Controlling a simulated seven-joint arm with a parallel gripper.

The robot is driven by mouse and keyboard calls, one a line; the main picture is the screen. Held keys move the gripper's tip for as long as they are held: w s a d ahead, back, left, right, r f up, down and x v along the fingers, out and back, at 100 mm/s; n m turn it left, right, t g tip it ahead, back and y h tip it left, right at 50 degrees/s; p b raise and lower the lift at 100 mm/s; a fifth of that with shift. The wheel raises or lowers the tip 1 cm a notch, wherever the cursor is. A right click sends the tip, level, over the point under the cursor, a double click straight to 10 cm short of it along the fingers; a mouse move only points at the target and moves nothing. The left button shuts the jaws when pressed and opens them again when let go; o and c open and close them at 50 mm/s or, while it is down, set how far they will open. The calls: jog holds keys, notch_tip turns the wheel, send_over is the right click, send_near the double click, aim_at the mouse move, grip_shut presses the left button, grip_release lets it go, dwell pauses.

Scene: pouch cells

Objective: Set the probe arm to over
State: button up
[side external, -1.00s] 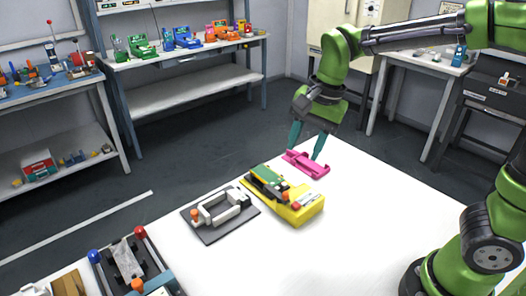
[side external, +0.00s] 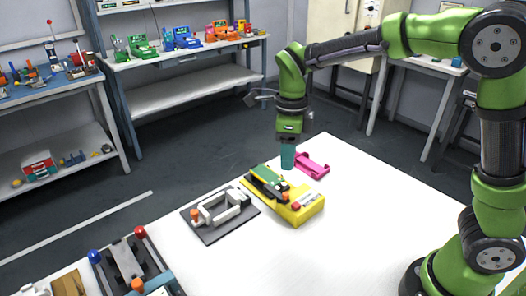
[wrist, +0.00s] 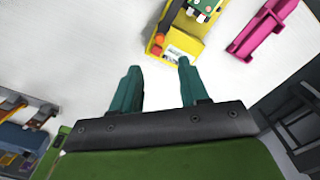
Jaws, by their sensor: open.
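A yellow fixture (side external: 308,207) stands on the white table with a green board (side external: 268,178) and a dark bar along its far-left side. It has an orange knob (side external: 285,195) and a red knob (side external: 295,206). I cannot tell for sure which part is the probe arm. My gripper (side external: 288,166) points down just behind the fixture, apart from it, with its teal fingers edge-on. In the wrist view, the gripper (wrist: 158,66) is open and empty, with the yellow fixture (wrist: 184,42) beyond its fingertips.
A magenta cradle (side external: 314,166) lies right of my gripper, close by. A grey plate with a white clamp frame (side external: 226,207) is left of the yellow fixture. A device with blue and red knobs (side external: 128,262) stands at the front left. The table's right side is clear.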

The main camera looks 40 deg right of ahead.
aim_at(286, 193)
notch_tip(286, 193, down, 11)
jog(key=shift+r, duration=0.1)
dwell(0.3)
grip_shut()
